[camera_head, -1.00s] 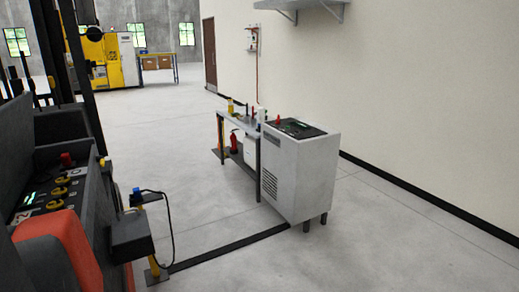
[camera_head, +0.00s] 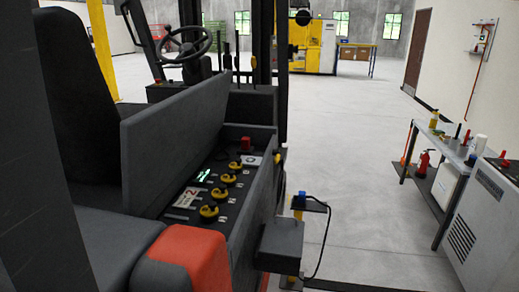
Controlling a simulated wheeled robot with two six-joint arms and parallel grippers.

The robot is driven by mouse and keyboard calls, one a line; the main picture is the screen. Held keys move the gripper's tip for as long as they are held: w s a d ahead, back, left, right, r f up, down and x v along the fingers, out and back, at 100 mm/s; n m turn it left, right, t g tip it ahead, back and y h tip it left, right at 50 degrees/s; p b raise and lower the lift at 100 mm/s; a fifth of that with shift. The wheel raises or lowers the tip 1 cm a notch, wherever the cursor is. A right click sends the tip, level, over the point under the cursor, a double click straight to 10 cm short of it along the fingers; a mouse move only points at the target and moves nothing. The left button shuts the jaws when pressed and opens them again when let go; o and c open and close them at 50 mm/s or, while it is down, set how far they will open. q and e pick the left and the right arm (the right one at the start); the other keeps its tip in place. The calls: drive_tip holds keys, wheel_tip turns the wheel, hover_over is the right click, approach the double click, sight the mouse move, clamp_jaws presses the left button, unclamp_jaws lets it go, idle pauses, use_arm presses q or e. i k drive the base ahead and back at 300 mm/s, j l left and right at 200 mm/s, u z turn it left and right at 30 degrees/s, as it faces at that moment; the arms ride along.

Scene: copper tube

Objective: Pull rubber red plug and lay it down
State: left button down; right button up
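A small red, knob-like piece (camera_head: 246,143) stands at the far end of the forklift's dark control panel (camera_head: 190,215). On the workbench (camera_head: 455,155) at the right, a small upright red item (camera_head: 467,136) stands among other small things. Both are too small to tell whether either is the rubber red plug. Neither of my grippers is in view.
A forklift with seat (camera_head: 80,60), steering wheel (camera_head: 190,42) and orange body part (camera_head: 190,255) fills the left. A small stand with a black cable (camera_head: 322,240) is beside it. A grey cabinet (camera_head: 485,225) stands right. Open floor (camera_head: 355,140) lies between.

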sight(245, 144)
drive_tip(key=i+l+u, duration=0.15)
drive_tip(key=u, duration=0.3)
drive_tip(key=i+l+u, duration=0.1)
drive_tip(key=l+u, duration=0.15)
drive_tip(key=u, duration=0.15)
drive_tip(key=l+u, duration=0.25)
drive_tip(key=u, duration=0.2)
drive_tip(key=l+u, duration=0.1)
drive_tip(key=l, duration=0.55)
drive_tip(key=l+u, duration=0.1)
drive_tip(key=l, duration=0.5)
drive_tip(key=l+u, duration=0.1)
drive_tip(key=l, duration=0.55)
drive_tip(key=k+l+u, duration=0.1)
drive_tip(key=l, duration=0.5)
drive_tip(key=k+l+u, duration=0.1)
drive_tip(key=l, duration=0.55)
drive_tip(key=k+l+u, duration=0.1)
drive_tip(key=l, duration=0.5)
